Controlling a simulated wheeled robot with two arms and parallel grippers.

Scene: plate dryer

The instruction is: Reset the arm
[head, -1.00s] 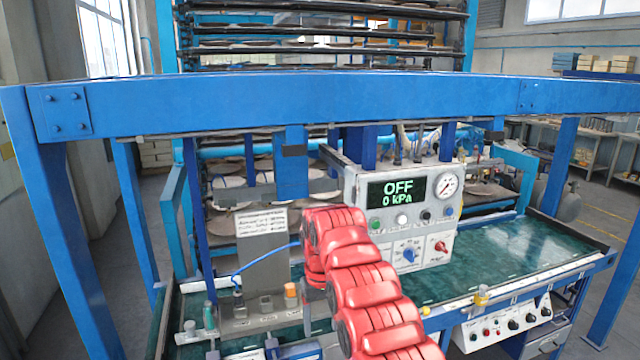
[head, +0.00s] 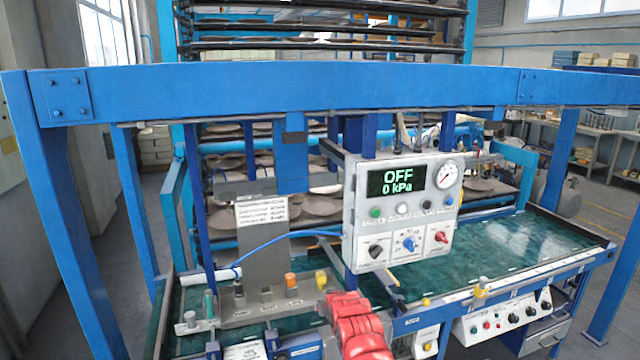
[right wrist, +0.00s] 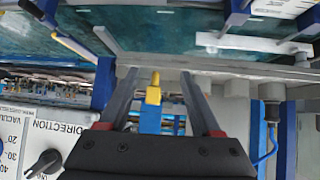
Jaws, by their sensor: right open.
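My right arm (head: 358,325) shows as red segments at the bottom middle of the head view, low in front of the control box. Its gripper cannot be made out clearly there. In the right wrist view, my right gripper (right wrist: 160,78) has its two grey fingers spread apart. No held object shows between them. A small yellow part (right wrist: 153,88) appears in the gap, seemingly beyond the fingers. My left gripper is not in view.
The white control box (head: 402,215) reads OFF and 0 kPa and hangs above the green tabletop (head: 500,245). A grey bracket (head: 263,240) stands left of it, with a blue hose. A blue beam (head: 300,90) crosses the frame. The right tabletop is mostly clear.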

